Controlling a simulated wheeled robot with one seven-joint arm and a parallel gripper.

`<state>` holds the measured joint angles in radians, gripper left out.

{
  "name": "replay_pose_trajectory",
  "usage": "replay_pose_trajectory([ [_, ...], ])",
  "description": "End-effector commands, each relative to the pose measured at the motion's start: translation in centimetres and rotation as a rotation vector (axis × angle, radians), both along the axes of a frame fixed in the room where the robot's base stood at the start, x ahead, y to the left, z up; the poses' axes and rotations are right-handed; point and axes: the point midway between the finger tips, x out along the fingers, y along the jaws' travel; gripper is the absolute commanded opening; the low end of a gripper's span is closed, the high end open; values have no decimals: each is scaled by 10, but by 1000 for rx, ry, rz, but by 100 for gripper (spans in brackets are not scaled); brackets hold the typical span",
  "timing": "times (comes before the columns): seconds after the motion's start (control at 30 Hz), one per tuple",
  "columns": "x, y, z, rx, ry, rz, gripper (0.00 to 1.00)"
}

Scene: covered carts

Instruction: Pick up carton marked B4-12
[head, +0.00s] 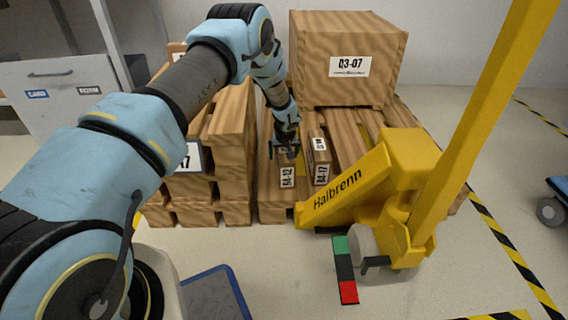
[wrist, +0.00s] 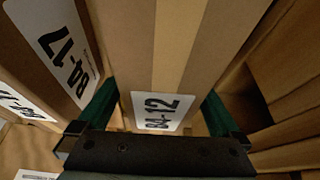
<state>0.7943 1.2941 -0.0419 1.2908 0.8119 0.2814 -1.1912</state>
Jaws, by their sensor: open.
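The carton marked B4-12 (head: 287,178) is a narrow brown box lying on a wooden pallet, with a white label on its near end. In the wrist view the carton (wrist: 165,60) runs between my two green-lined fingers, its label near the gripper's dark body. My gripper (head: 286,146) is open above the carton, one finger on each side of it. I cannot tell whether either finger touches it. My gripper also shows in the wrist view (wrist: 160,98).
A similar carton marked B4-17 (head: 319,158) lies close on the right in the head view; it shows on the left in the wrist view (wrist: 55,45). Stacked pallets (head: 232,130) rise on the left, and a yellow pallet jack (head: 380,190) stands right.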

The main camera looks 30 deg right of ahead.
Motion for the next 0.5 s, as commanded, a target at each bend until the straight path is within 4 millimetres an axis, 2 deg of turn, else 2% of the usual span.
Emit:
replay_pose_trajectory([
  [0.27,1,-1,-2,0,0,0,99],
  [0.5,1,-1,-2,0,0,0,72],
])
